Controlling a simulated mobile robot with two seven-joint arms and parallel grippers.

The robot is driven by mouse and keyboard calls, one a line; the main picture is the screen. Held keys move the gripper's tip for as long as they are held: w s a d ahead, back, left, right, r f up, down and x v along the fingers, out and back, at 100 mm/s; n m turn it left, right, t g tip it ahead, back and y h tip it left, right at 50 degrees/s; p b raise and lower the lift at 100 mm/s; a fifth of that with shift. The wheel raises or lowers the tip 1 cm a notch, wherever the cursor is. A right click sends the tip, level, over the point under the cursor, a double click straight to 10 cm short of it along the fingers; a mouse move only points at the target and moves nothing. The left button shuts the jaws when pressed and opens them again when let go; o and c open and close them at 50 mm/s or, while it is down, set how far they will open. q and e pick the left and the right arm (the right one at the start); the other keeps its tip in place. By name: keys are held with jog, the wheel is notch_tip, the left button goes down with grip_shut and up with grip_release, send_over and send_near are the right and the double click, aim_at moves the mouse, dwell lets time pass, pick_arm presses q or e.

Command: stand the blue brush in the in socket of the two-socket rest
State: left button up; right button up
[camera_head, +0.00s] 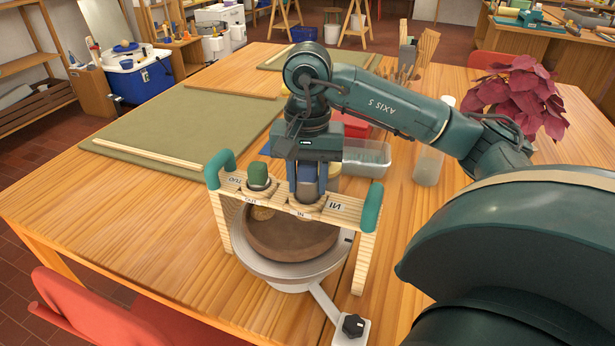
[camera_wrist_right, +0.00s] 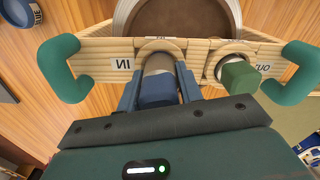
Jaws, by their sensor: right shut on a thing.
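The two-socket rest (camera_head: 282,201) is a pale wooden bridge with green corner guards, standing over the wheel. Its IN socket is the right one in the head view and the left one in the right wrist view. My right gripper (camera_head: 308,188) points down at the IN socket and is shut on the blue brush (camera_wrist_right: 158,92). The brush's greyish lower part (camera_wrist_right: 158,64) is at the socket opening; how deep it sits is hidden. A green-topped brush (camera_head: 258,174) stands in the OUT socket; it also shows in the right wrist view (camera_wrist_right: 240,76). My left gripper is out of view.
A round brown wheel head (camera_head: 290,238) in a grey basin lies under the rest. Behind my right arm are a clear tub (camera_head: 366,158), a tall clear container (camera_head: 428,165) and a red-leaved plant (camera_head: 516,92). The table's left front is clear.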

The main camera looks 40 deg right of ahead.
jog(key=shift+f+b, duration=0.35)
jog(key=shift+f, duration=0.1)
jog(key=o, duration=1.5)
jog(key=shift+o, duration=0.2)
jog(key=shift+r, duration=0.1)
jog(key=shift+r+p, duration=2.6)
jog(key=shift+r, duration=0.9)
